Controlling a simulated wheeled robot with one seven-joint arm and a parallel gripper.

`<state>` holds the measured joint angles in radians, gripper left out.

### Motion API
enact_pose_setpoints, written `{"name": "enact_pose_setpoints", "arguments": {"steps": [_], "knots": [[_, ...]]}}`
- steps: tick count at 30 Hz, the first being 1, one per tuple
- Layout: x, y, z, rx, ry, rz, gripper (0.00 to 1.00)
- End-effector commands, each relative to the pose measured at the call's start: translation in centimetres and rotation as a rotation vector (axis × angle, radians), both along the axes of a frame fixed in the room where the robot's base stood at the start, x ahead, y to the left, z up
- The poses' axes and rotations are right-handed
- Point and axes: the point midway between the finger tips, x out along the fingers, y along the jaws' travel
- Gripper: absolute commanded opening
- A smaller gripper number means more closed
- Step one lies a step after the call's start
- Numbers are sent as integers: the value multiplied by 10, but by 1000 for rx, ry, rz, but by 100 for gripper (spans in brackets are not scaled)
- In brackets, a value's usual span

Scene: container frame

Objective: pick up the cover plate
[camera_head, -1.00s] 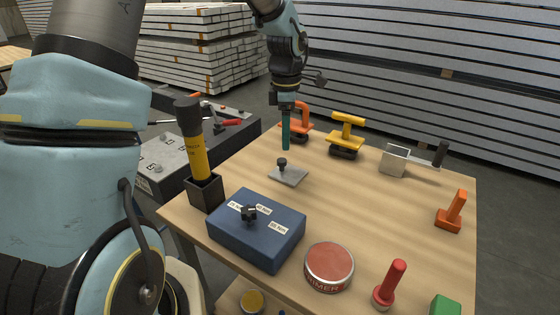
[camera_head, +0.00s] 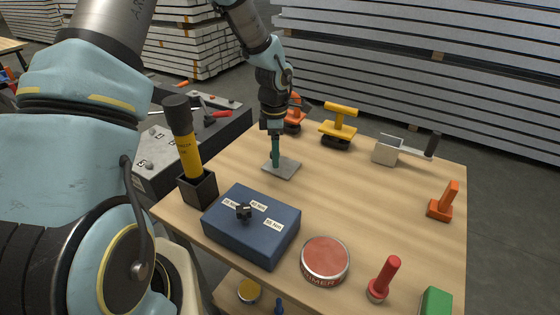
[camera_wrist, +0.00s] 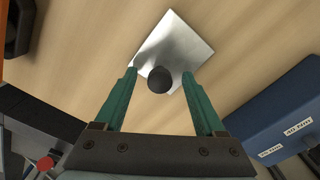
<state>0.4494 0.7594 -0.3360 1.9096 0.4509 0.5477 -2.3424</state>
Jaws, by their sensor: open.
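The cover plate (camera_head: 285,169) is a flat grey metal square lying on the wooden table. In the wrist view the plate (camera_wrist: 188,40) has a dark round knob (camera_wrist: 159,79) standing on it. My gripper (camera_head: 275,163) has green fingers and points down just above the plate. In the wrist view my gripper (camera_wrist: 162,84) is open, with one finger on either side of the knob. No contact shows between the fingers and the knob. In the head view the fingers hide the knob.
A blue box (camera_head: 251,226) stands in front of the plate, and a black holder (camera_head: 198,188) with a yellow-handled tool is to the left. Orange (camera_head: 294,115) and yellow (camera_head: 340,124) tools stand behind. A red tin (camera_head: 325,260) is at the front.

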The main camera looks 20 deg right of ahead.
Motion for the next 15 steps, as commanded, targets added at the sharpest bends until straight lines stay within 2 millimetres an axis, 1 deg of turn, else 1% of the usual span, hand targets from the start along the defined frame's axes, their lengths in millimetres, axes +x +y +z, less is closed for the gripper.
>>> {"name": "enact_pose_setpoints", "arguments": {"steps": [3, 10, 11, 15], "knots": [[0, 0, -9, 0, 1, 0, 72], [0, 0, -11, 0, -1, -1, 72], [0, 0, -11, 0, -1, -1, 71], [0, 0, -11, 0, -1, -1, 55]]}}
